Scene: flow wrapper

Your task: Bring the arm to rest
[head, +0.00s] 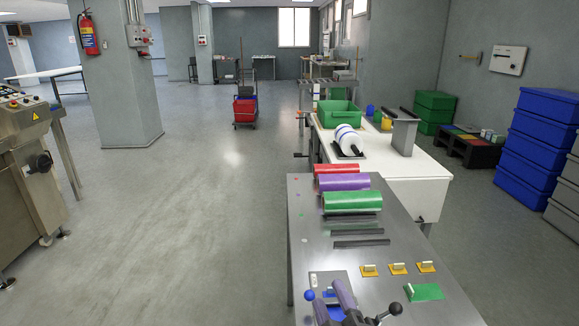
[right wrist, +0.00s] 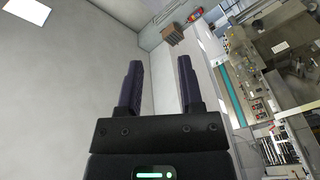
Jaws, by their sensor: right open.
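My right gripper (head: 331,298) shows at the bottom of the head view, above the near end of the steel table (head: 302,215). Its two dark purple fingers stand apart. The right wrist view also shows this gripper (right wrist: 160,80), with a clear gap and nothing between the fingers. The rest of the right arm is mostly out of the head view. My left gripper is not in view.
Red (head: 335,170), purple (head: 343,182) and green (head: 352,201) rolls lie on the table's far part. Yellow pieces (head: 398,268) and a green pad (head: 424,292) lie nearer. Ball-ended levers (head: 394,309) are close by the gripper. The floor at left is open.

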